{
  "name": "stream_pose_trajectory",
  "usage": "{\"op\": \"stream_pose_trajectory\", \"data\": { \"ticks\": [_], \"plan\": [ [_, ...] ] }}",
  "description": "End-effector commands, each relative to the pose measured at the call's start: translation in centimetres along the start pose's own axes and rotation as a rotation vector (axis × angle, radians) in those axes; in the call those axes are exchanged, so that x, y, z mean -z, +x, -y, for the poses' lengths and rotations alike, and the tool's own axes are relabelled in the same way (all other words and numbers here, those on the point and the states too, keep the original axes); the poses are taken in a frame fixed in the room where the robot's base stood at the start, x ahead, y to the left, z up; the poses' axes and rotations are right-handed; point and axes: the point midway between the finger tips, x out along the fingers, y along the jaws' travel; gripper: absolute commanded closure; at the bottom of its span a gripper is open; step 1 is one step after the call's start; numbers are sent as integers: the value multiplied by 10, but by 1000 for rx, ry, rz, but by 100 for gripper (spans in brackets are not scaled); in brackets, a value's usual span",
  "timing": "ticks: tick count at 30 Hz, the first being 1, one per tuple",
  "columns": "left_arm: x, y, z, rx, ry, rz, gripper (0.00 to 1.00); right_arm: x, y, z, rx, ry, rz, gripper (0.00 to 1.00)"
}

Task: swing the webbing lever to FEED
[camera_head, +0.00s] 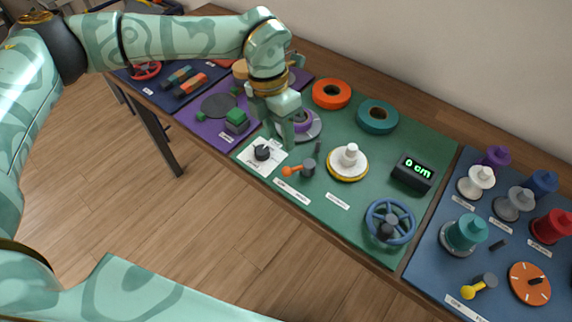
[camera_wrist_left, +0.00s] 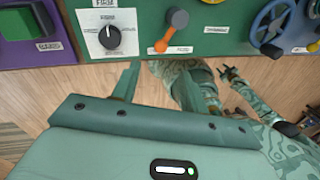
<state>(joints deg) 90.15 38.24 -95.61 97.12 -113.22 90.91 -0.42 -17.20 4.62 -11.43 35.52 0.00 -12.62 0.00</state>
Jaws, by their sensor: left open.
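On the green mat, a lever with an orange handle (camera_head: 293,171) turns on a grey hub and points toward the lower left in the head view. I take it for the webbing lever; the wording on its label is too small to read. In the left wrist view the orange lever (camera_wrist_left: 166,40) points down and slightly left, just beyond the fingers. My left gripper (camera_head: 284,130) is open and empty, above the mat just behind the lever and the dial plate, apart from the lever. Its two fingers (camera_wrist_left: 155,82) stand apart in the wrist view.
A black dial knob (camera_head: 262,153) on a white plate is left of the lever. A white spool (camera_head: 347,163), a "0 cm" counter (camera_head: 413,172) and a blue handwheel (camera_head: 390,222) are to the right. Orange (camera_head: 332,93) and teal (camera_head: 377,117) rolls lie behind.

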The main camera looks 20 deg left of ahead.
Motion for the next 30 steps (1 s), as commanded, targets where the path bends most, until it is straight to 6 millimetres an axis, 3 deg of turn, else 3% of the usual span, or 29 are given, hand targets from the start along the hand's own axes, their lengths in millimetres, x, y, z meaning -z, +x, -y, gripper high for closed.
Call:
{"op": "stream_pose_trajectory", "data": {
  "ticks": [1, 6, 12, 25, 30],
  "plan": [
    [1, 18, 0, 4, 0, -6, 56, -2, 6, 1, 1, 0, 5, 64],
    [0, 60, 0, 4, 1, -5, 56, -5, 15, 2, 4, 0, 12, 64],
    [0, 90, 1, 3, 0, -2, 56, -8, 22, 3, 6, 0, 18, 64],
    [0, 100, 1, 2, 2, 1, 56, -8, 23, 3, 7, -1, 19, 64],
    [0, 100, 1, 2, 1, 1, 100, -8, 23, 3, 7, -1, 18, 64]
  ]
}}
